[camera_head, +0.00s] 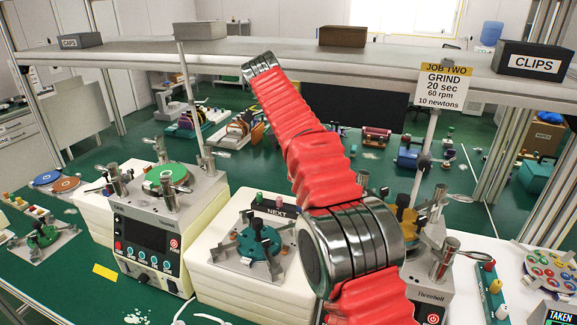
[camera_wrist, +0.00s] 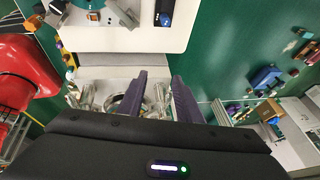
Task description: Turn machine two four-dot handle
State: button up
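Two lapping machines stand on the green bench in the head view. The left one (camera_head: 150,232) has a dark panel, coloured buttons and a green plate on top. The right one (camera_head: 432,282), near the JOB TWO sign (camera_head: 443,86), has a yellow plate (camera_head: 404,217) and metal posts; my red arm hides its left part. I cannot make out dots on any handle. My gripper (camera_wrist: 157,88) shows in the wrist view with two purple fingers apart and nothing seen held between them. Shiny metal and clear parts (camera_wrist: 116,104) lie below the fingers, partly hidden. The gripper is not visible in the head view.
A grey shelf (camera_head: 300,52) crosses above the machines, carrying a CLIPS box (camera_head: 533,63) and other boxes. A white block (camera_head: 215,255) with a NEXT label and a teal-topped fixture (camera_head: 260,247) sits between the machines. A palette of coloured discs (camera_head: 553,270) lies at right.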

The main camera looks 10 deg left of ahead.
jog(key=shift+s+a, duration=0.3)
jog(key=shift+a, duration=0.5)
jog(key=shift+s+a, duration=0.3)
jog(key=shift+a, duration=0.55)
jog(key=shift+s+a, duration=0.3)
jog(key=shift+a, duration=0.5)
jog(key=s+d+r+n+y, duration=0.1)
jog(key=d+r+n, duration=0.45)
jog(key=d, duration=0.55)
jog(key=s+d+r+n+t+y, duration=0.1)
jog(key=s+d+r+n+y, duration=0.1)
jog(key=s+d+n, duration=0.55)
jog(key=s+d+f+n+t, duration=0.1)
jog(key=s+d+f, duration=0.3)
jog(key=s, duration=0.4)
jog(key=s+d+f+n+t+y, duration=0.1)
jog(key=s+d+f+n, duration=0.2)
jog(key=s+d+f, duration=0.2)
jog(key=s+d+f+n+t, duration=0.1)
jog(key=s+d+f, duration=0.4)
jog(key=s, duration=0.6)
jog(key=shift+f+n+y, duration=0.4)
jog(key=shift+f+n, duration=0.35)
jog(key=shift+n, duration=0.15)
